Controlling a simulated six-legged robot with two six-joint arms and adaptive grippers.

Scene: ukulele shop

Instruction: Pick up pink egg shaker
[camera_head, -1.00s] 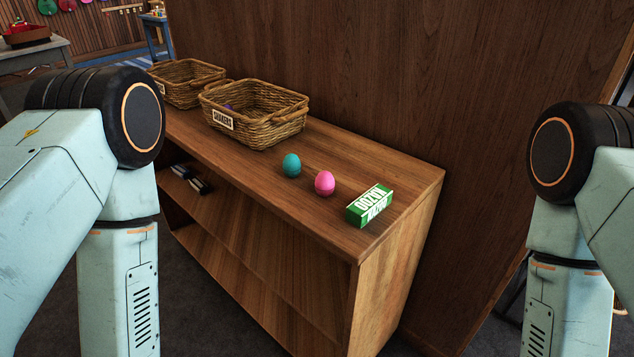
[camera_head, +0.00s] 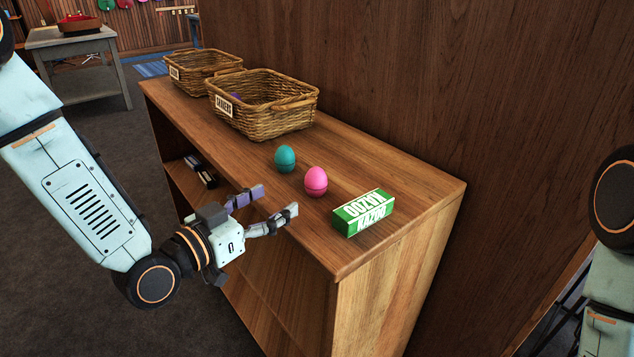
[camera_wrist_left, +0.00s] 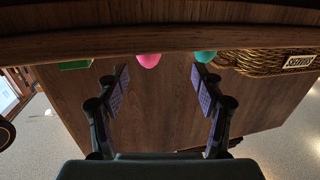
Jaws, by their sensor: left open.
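The pink egg shaker (camera_head: 316,180) stands on the wooden shelf top (camera_head: 400,176), between a teal egg shaker (camera_head: 285,158) and a green kazoo box (camera_head: 363,212). My left gripper (camera_head: 278,202) is open and empty at the shelf's front edge, to the left of the pink egg and apart from it. In the left wrist view the pink egg (camera_wrist_left: 149,60) shows ahead between the open fingers (camera_wrist_left: 160,92), partly cut off by a dark wooden edge. The teal egg (camera_wrist_left: 205,56) is near the right finger there. My right gripper is not in view; only part of that arm shows.
Two wicker baskets (camera_head: 262,128) (camera_head: 203,62) stand farther back on the shelf top. A wooden wall (camera_head: 420,70) rises behind it. Small dark boxes (camera_head: 202,172) lie on the lower shelf. Open floor lies left of the unit.

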